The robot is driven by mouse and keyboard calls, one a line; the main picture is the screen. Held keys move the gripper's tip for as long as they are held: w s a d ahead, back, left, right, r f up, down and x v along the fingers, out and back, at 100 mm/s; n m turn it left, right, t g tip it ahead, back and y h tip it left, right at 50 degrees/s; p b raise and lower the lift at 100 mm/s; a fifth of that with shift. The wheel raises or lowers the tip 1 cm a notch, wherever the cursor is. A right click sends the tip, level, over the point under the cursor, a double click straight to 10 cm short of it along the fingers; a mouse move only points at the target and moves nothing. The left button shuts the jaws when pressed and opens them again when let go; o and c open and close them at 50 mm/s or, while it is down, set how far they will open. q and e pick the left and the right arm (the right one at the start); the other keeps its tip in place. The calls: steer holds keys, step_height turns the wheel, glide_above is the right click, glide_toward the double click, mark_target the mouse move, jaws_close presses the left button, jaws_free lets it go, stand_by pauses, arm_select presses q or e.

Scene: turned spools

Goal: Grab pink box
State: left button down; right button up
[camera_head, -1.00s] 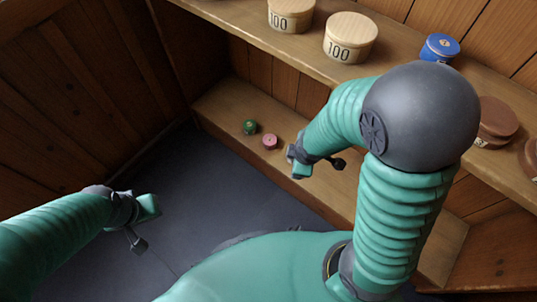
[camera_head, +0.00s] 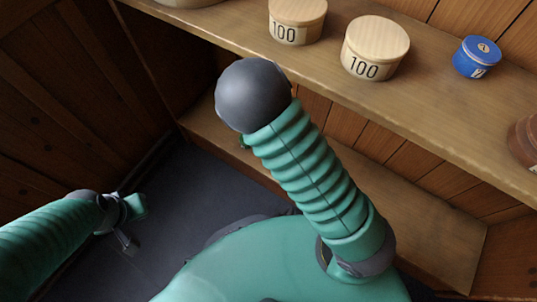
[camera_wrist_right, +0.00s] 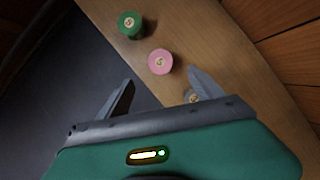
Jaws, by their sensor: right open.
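The pink box (camera_wrist_right: 160,62) is a small round spool-like piece on the lower wooden shelf in the right wrist view. My right gripper (camera_wrist_right: 164,84) is open, its two fingers spread a little short of the pink box, with nothing between them. In the head view the pink box and the right gripper are hidden behind my right arm. My left gripper (camera_head: 130,215) is at the left over the dark floor, away from the shelves. Its jaws are too small to judge.
A green spool (camera_wrist_right: 130,24) stands beside the pink box. Another small piece (camera_wrist_right: 193,97) is partly hidden by the right finger. The upper shelf (camera_head: 315,68) holds pale round boxes (camera_head: 375,48) and a blue tin (camera_head: 476,57). The lower shelf's right part (camera_head: 425,220) is clear.

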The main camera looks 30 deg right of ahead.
steer(key=b+x, duration=0.3)
steer(key=x, duration=0.4)
steer(key=shift+f, duration=0.1)
steer(key=b+x, duration=0.4)
steer(key=x, duration=0.1)
steer(key=shift+s+d+f, duration=0.1)
steer(key=shift+s, duration=0.1)
steer(key=shift+w+f, duration=0.1)
steer(key=shift+r, duration=0.2)
arm_select(q)
steer(key=s+x, duration=0.1)
steer(key=x, duration=0.7)
steer(key=shift+s+f, duration=0.3)
arm_select(e)
steer(key=c, duration=1.4)
